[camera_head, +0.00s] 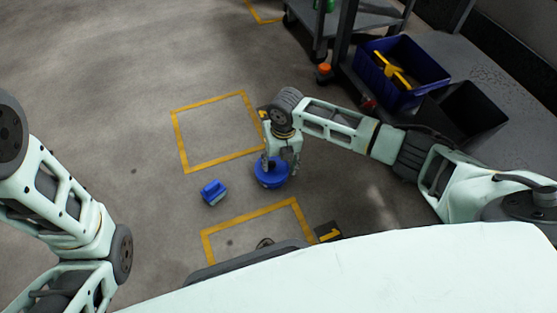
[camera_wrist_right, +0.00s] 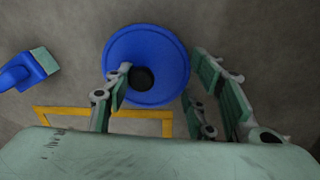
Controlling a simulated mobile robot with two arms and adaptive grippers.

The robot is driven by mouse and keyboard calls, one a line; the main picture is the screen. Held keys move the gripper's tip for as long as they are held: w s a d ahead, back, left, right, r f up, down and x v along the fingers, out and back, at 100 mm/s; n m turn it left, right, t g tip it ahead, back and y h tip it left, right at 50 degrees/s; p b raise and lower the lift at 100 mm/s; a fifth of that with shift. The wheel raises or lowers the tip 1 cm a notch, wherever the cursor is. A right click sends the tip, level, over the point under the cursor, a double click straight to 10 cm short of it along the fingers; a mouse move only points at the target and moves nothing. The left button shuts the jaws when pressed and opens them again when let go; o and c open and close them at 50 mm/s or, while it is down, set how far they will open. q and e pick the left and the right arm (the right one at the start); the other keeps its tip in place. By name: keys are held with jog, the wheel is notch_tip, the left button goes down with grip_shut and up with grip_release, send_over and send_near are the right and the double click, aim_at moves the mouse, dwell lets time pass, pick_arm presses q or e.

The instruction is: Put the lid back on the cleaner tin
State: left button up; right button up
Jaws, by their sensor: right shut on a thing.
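A round blue lid (camera_head: 273,180) with a dark knob is below my right gripper (camera_head: 271,163). In the right wrist view, the blue lid (camera_wrist_right: 150,45) is a wide disc with a raised rim and the black knob (camera_wrist_right: 143,79) at its middle. The fingers of my right gripper (camera_wrist_right: 157,84) are at the knob side of the lid, and it is shut on the lid. I cannot tell whether the tin is under the lid; no separate tin shows. My left arm shows at the left, but its gripper is out of view.
A blue brush-like block (camera_head: 214,192) lies on the floor left of the lid. Yellow outlines (camera_head: 178,143) mark the floor. A grey cart (camera_head: 343,50), a blue crate (camera_head: 425,62) with a yellow item, and a black bin (camera_head: 475,105) stand at upper right.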

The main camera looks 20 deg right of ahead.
jog(key=shift+p, duration=0.7)
dwell(1.1)
jog(key=shift+f, duration=0.15)
dwell(1.1)
jog(key=shift+p, duration=0.55)
dwell(0.4)
jog(key=o, duration=1.2)
jog(key=o, duration=0.5)
